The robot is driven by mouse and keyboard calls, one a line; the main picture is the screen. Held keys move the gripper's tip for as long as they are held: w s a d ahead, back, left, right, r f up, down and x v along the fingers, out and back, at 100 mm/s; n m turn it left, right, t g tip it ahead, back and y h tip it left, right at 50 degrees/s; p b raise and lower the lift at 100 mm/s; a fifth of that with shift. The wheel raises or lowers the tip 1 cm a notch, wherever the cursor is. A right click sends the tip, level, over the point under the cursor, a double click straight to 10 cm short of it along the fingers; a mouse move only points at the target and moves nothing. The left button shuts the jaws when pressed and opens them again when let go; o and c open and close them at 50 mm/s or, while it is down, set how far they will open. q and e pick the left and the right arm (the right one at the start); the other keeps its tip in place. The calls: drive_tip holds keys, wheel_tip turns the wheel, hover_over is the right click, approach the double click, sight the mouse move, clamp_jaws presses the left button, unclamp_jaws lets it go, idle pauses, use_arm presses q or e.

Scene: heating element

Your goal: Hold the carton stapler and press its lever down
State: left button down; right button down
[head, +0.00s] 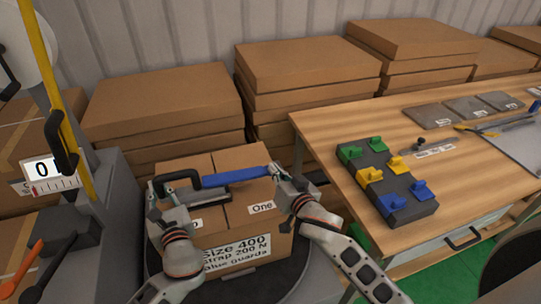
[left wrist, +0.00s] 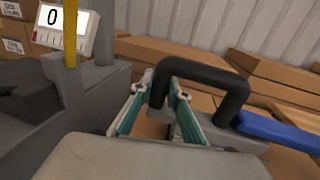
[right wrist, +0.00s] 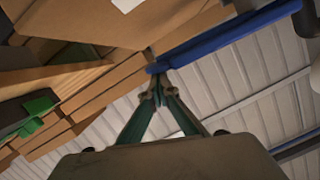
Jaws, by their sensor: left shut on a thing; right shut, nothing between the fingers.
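The carton stapler has a blue lever (head: 235,176), a black handle (head: 176,177) and a grey body. It lies across the top of a cardboard carton (head: 240,226) labelled "Size 400". My left gripper (head: 163,184) is shut on the black handle (left wrist: 200,68), which passes between its fingers in the left wrist view. The blue lever runs to the right there (left wrist: 270,132). My right gripper (head: 280,174) is shut and empty at the lever's right end. In the right wrist view its closed fingertips (right wrist: 156,90) are at the blue lever's end (right wrist: 225,36); contact is not certain.
A wooden table (head: 461,172) on the right carries a dark block (head: 385,183) with green, yellow and blue clips. Stacks of flat cardboard (head: 305,72) stand behind the carton. A grey machine with a yellow post (head: 62,100) and a "0" display stands left.

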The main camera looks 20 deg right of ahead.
drive_tip(key=shift+s+f, duration=0.15)
drive_tip(key=shift+f, duration=0.4)
drive_tip(key=shift+r, duration=0.1)
use_arm(q)
drive_tip(key=shift+a, duration=0.1)
use_arm(e)
drive_tip(key=s+d+r, duration=0.2)
drive_tip(key=s+r, duration=0.5)
drive_tip(key=s, duration=0.2)
drive_tip(key=shift+s, duration=0.25)
use_arm(q)
drive_tip(key=c, duration=1.9)
unclamp_jaws()
